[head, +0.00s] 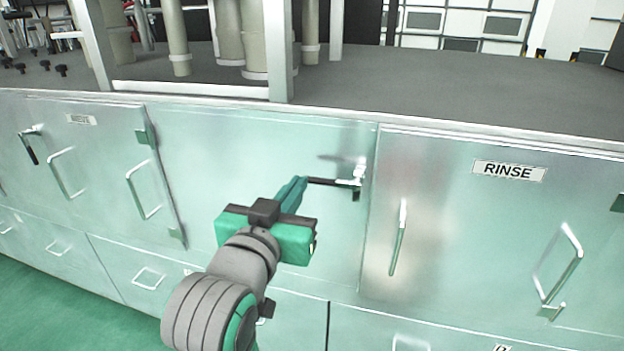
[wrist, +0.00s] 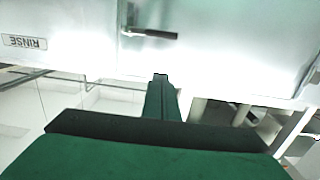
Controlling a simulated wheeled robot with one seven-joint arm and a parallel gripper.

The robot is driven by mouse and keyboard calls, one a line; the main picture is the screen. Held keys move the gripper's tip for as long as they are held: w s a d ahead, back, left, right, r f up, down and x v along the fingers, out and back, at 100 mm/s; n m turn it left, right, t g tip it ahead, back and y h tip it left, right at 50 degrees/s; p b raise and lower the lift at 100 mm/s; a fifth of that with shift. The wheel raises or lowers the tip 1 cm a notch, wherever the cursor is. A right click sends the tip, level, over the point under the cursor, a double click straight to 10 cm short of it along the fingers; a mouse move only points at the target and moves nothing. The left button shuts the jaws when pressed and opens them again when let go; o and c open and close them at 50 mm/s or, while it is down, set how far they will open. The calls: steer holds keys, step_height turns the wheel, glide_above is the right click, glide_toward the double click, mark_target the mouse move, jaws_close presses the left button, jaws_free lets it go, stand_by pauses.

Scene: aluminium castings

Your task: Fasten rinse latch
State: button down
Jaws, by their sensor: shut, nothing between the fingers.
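The rinse latch (head: 345,183) has a bright metal pivot and a black lever. It sits on the plain steel panel just left of the door labelled RINSE (head: 430,200). Its lever lies about level and points left, away from that door. My gripper (head: 302,181) is shut and empty, its fingertips near the lever's free end in the head view. The wrist view is upside down; there the latch lever (wrist: 155,34) shows above the fingertips (wrist: 160,77), with a gap in the picture. I cannot tell whether they touch.
The RINSE label (head: 508,171) is on the right door, which looks closed against the cabinet front. Bar handles (head: 398,237) stick out from the doors. Another latch (head: 31,147) is at far left, its black grip pointing down. A grey worktop (head: 440,95) runs above the cabinets.

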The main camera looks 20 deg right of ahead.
steer(key=shift+w, duration=0.1)
glide_above(313, 180)
steer(key=d+v, duration=0.1)
steer(key=v, duration=0.3)
steer(key=shift+w+d+f, duration=0.15)
steer(key=shift+f, duration=1)
steer(key=shift+w+d+f, duration=0.1)
steer(key=shift+f, duration=1.05)
steer(key=shift+a, duration=0.1)
